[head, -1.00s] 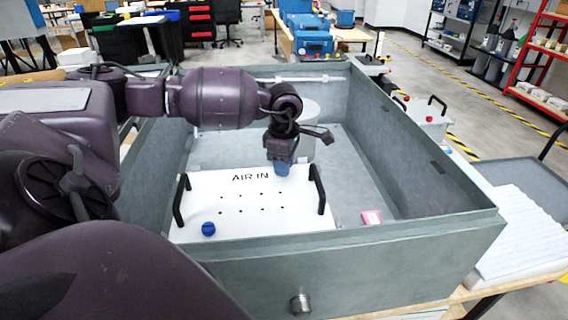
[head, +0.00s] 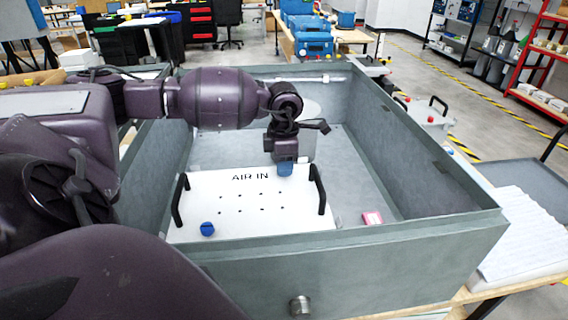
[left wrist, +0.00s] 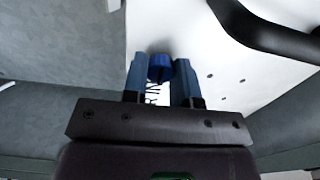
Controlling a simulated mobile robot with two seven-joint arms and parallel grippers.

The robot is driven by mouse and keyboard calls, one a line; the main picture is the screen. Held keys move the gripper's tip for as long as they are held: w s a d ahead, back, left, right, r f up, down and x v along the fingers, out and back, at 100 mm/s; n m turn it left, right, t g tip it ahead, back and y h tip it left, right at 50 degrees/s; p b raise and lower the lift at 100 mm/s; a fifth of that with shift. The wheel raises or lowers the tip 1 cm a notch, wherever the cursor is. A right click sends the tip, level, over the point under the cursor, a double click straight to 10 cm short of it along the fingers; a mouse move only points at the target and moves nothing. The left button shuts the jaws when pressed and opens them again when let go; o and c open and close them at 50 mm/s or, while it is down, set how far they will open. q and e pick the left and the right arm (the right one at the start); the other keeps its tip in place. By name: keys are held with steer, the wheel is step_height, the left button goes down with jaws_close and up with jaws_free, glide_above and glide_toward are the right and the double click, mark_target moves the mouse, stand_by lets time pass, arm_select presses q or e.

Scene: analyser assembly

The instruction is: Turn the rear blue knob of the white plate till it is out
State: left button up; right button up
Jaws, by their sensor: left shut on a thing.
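The white plate (head: 240,216) marked AIR IN lies in the grey metal box, with a black handle at each side. My left gripper (head: 285,170) points down at the plate's rear right, by the right handle. In the left wrist view, its two blue fingers (left wrist: 161,78) are shut on the rear blue knob (left wrist: 160,65). The fingers hide this knob in the head view. I cannot tell whether it still sits in the plate. The front blue knob (head: 207,229) is at the plate's front left corner. My right gripper is not in view.
The grey box walls (head: 420,165) rise around the plate. The right black handle (head: 317,189) stands close beside my left gripper.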

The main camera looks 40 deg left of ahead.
arm_select(q)
steer(key=o, duration=0.9)
steer(key=shift+o, duration=0.2)
steer(key=shift+r, duration=0.1)
step_height(320, 180, up, 11)
